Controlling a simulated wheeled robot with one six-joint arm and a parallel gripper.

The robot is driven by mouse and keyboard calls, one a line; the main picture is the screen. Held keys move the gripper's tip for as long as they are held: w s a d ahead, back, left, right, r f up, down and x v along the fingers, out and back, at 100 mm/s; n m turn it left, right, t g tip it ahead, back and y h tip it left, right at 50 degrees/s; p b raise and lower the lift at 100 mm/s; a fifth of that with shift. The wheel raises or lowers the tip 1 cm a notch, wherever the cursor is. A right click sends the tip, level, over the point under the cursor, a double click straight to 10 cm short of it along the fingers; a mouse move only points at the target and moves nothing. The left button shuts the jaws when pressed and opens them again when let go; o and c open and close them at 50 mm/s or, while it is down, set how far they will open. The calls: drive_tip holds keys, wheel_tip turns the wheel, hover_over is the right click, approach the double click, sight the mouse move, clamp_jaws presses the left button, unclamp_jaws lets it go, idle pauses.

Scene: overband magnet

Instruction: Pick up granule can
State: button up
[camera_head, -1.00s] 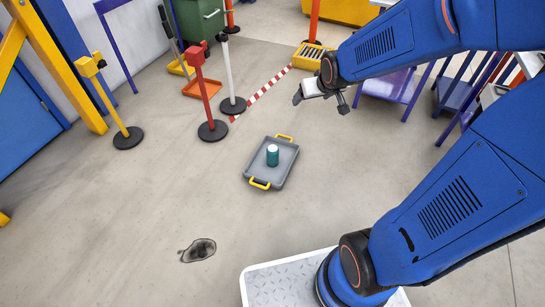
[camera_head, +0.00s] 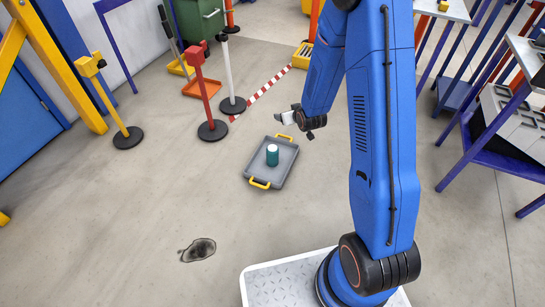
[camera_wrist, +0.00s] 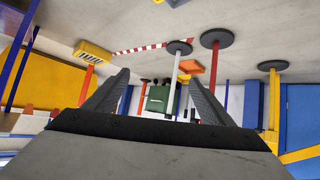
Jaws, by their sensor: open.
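The granule can (camera_head: 272,154) is a small teal cylinder with a white top. It stands upright on a grey tray (camera_head: 258,171) with yellow handles, which lies on the floor. My gripper (camera_head: 297,126) is above and to the right of the can in the head view, apart from it. In the wrist view my gripper (camera_wrist: 160,85) has its two fingers spread with nothing between them. The can and tray do not show in the wrist view.
A red post (camera_head: 207,95) and a white post (camera_head: 229,75) on black bases stand behind the tray. A yellow post (camera_head: 113,105) stands at left. A purple-legged table (camera_head: 500,150) is at right.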

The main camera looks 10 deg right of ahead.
wheel_tip(320, 180, down, 16)
drive_tip(key=a+t+y, duration=0.1)
drive_tip(key=t, duration=0.3)
approach(272, 150)
drive_tip(key=x, duration=0.8)
drive_tip(key=d+f+x, duration=0.1)
drive_tip(key=x, duration=0.2)
drive_tip(key=shift+w+a+f, duration=0.1)
drive_tip(key=shift+w+f, duration=0.05)
drive_tip(key=shift+w, duration=0.1)
drive_tip(key=c, duration=1.5)
